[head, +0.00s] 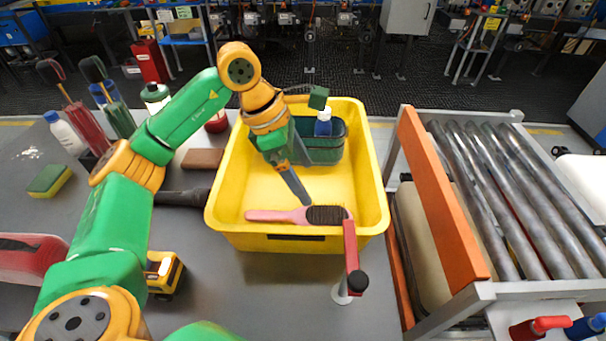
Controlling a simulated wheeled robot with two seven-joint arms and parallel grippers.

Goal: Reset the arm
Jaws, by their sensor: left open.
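My left arm, green and orange, reaches in from the left over the yellow crate (222,207). My left gripper (301,196) is open and points down inside the crate. Its dark fingers are seen mostly edge-on, with the tips just above and behind the pink hairbrush (290,215) in the picture. Whether they touch the brush I cannot tell. The brush lies in the crate near its front wall, with its dark bristle head (328,215) to the right. My right gripper is not in view.
Inside the crate, a dark green basket (322,155) holds a blue bottle (323,124). A red-handled item (350,245) stands by the crate's front right. A roller conveyor (485,190) with an orange side rail (437,190) lies right. Bottles, a sponge (49,181) and tools crowd the left.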

